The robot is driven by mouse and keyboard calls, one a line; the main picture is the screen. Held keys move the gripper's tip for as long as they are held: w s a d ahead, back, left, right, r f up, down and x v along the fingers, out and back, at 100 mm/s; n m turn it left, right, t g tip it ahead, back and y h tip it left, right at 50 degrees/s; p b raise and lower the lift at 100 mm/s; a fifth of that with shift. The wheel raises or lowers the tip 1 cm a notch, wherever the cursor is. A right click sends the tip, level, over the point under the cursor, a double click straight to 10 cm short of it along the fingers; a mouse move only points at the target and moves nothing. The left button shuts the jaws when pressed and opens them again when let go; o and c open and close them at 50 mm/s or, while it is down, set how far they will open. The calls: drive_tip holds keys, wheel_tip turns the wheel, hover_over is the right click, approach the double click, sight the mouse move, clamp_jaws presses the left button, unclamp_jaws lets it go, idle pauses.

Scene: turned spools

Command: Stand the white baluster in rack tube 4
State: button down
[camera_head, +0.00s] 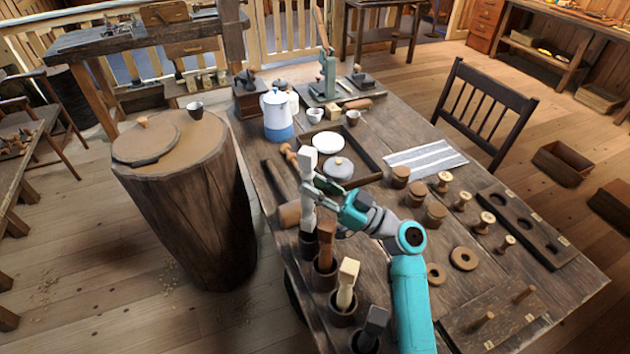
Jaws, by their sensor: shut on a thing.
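The white baluster (308,165) stands upright at the left side of the table. My gripper (316,189) is shut on its middle, reaching in from the right. Its lower end is at the mouth of the farthest dark rack tube (308,246); I cannot tell how deep it sits inside. Nearer tubes in the same row hold a brown baluster (327,238), a cream baluster (347,278) and a dark grey one (376,322). No tube numbers are readable here.
A tray (371,168) with a white plate (327,143) lies behind my gripper, near a blue and white coffee pot (278,115). Several spools (486,222) and a slotted dark board (540,238) are to the right. A striped cloth (425,158) lies farther back.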

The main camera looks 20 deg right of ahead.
drive_tip(key=shift+d+f, duration=0.15)
drive_tip(key=shift+f, duration=0.1)
idle(0.4)
drive_tip(key=shift+f, duration=0.4)
idle(0.5)
drive_tip(key=shift+f, duration=0.4)
drive_tip(key=shift+f, duration=0.15)
drive_tip(key=shift+f, duration=1.15)
drive_tip(key=shift+f, duration=0.1)
drive_tip(key=shift+f, duration=1.4)
drive_tip(key=c, duration=0.8)
unclamp_jaws()
drive_tip(key=shift+c, duration=0.2)
